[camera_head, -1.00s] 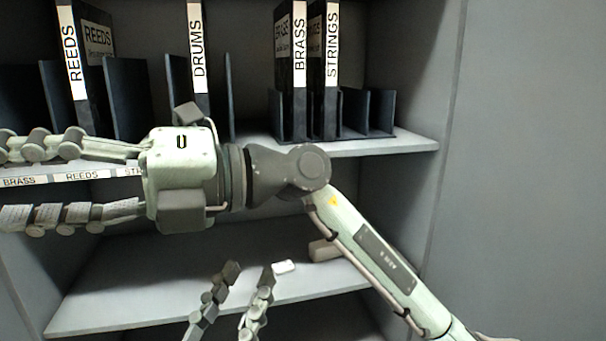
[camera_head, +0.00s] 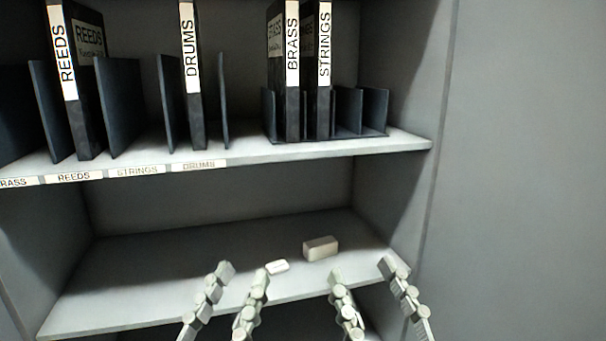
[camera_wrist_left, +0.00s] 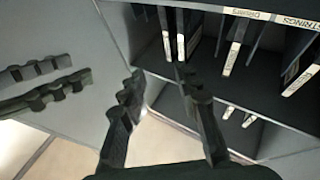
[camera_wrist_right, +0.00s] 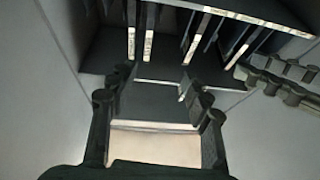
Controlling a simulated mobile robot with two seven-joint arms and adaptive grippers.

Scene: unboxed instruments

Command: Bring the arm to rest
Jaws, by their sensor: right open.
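My right gripper (camera_head: 362,270) is at the lower right of the head view, its fingers spread and empty. It points toward the lower shelf. Its two fingers also show in the right wrist view (camera_wrist_right: 156,82), with nothing between them. My left gripper (camera_head: 244,272) is beside it on the left in the head view, fingers apart and empty. The left wrist view shows its fingers (camera_wrist_left: 158,80) apart too, with the cabinet beyond. Both grippers look low in front of the cabinet, side by side and apart from each other.
The upper shelf (camera_head: 300,151) holds binders labelled REEDS (camera_head: 62,60), DRUMS (camera_head: 189,60), BRASS (camera_head: 291,60) and STRINGS (camera_head: 324,60) among dark dividers. The lower shelf (camera_head: 130,290) has a beige block (camera_head: 320,248) and a small white piece (camera_head: 277,267). A grey panel (camera_head: 520,150) stands right.

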